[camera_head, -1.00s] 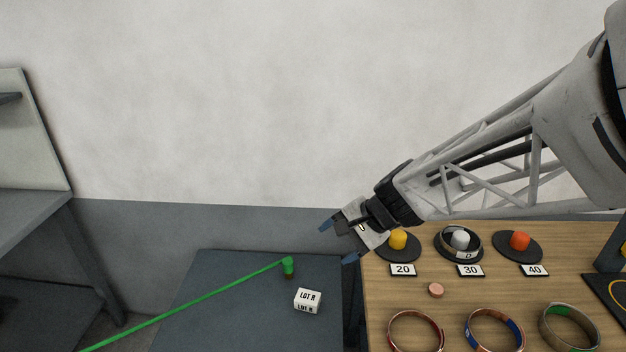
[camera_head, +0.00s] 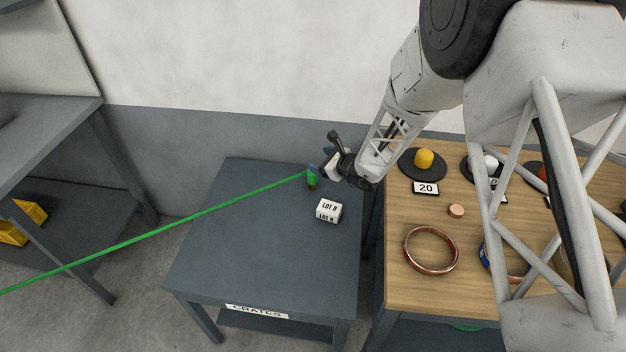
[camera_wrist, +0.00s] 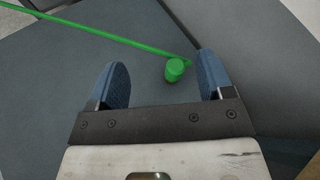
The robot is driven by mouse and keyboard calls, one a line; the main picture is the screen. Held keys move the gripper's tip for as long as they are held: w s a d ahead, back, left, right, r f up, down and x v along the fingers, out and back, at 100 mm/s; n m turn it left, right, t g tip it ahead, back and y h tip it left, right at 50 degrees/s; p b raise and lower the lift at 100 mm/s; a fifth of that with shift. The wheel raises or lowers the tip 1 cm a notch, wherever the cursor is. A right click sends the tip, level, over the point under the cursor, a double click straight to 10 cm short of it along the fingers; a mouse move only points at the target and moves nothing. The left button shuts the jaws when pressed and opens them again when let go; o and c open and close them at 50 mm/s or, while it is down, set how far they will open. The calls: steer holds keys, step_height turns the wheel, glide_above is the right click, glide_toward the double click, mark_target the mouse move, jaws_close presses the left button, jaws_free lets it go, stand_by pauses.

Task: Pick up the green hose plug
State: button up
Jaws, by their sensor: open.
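The green hose plug (camera_head: 312,181) stands on the dark grey table near its back right corner, with a thin green hose (camera_head: 160,234) running from it to the left. In the wrist view the plug (camera_wrist: 175,70) shows between the two blue fingertips, closer to the right one. My gripper (camera_head: 324,163) is open and empty beside the plug in the head view; its blue fingers (camera_wrist: 162,82) frame the plug in the wrist view. Whether a finger touches the plug or hose, I cannot tell.
A white "LOT R" block (camera_head: 329,211) stands on the grey table (camera_head: 230,265) just in front of the plug. The wooden table (camera_head: 405,295) at right holds a copper coil (camera_head: 431,272), a yellow peg (camera_head: 423,159) and a small pink disc (camera_head: 456,211). The grey table's left part is clear.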

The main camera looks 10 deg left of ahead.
mark_target(315, 179)
steer(key=w+f+m, duration=0.1)
steer(key=f+m, duration=0.1)
steer(key=f, duration=0.2)
steer(key=f+m+t+h, duration=0.1)
steer(key=f+m, duration=0.1)
steer(key=f, duration=0.3)
steer(key=w+f+m+t+h, duration=0.1)
steer(key=f, duration=0.3)
steer(key=shift+w+f+m, duration=0.35)
steer(key=shift+m, duration=0.05)
steer(key=shift+h, duration=0.3)
steer(key=shift+x, duration=1.25)
steer(key=shift+w+a, duration=0.1)
steer(key=shift+w, duration=0.1)
steer(key=shift+x, duration=2.4)
steer(key=shift+c, duration=0.3)
steer(key=c, duration=1)
steer(key=shift+c, duration=0.2)
steer(key=shift+r, duration=5)
